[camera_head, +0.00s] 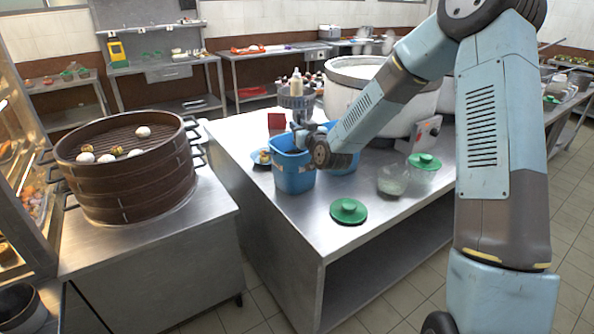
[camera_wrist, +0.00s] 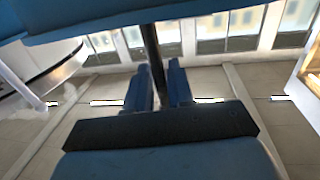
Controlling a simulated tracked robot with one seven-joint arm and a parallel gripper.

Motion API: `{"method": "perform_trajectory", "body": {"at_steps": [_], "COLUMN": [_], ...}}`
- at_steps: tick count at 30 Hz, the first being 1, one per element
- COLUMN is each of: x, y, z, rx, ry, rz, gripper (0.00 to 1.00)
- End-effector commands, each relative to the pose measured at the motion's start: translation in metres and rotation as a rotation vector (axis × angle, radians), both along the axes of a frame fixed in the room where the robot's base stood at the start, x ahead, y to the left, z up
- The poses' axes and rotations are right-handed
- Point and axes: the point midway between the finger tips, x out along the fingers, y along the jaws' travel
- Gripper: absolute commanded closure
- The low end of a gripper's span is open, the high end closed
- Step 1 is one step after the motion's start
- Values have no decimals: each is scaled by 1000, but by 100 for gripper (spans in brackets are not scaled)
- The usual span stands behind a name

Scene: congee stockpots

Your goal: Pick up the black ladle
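In the wrist view, which looks upside down, the dark handle of the black ladle (camera_wrist: 152,52) runs from a blue edge at the top down between my two blue fingers. My gripper (camera_wrist: 160,88) has its fingers close together with the handle filling the narrow gap, so it looks shut on the handle. In the head view my gripper (camera_head: 303,134) is just above the front blue bucket (camera_head: 293,178). The ladle's bowl is hidden, and I cannot make out the ladle in the head view.
A second blue bucket (camera_head: 344,161) stands right behind my arm. Green lids (camera_head: 348,210) and glass bowls (camera_head: 392,180) lie on the steel table (camera_head: 300,222). A large white stockpot (camera_head: 343,92) stands behind. Bamboo steamers (camera_head: 125,183) stand on the left counter.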

Motion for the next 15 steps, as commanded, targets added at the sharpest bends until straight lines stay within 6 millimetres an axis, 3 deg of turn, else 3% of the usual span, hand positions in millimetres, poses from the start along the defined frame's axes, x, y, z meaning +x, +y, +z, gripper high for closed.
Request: {"method": "perform_trajectory", "body": {"at_steps": [6,15], "x": [0,0], "y": [0,0], "z": [0,0], "rx": [0,0], "ry": [0,0], "rz": [0,0], "gripper": [100,100]}}
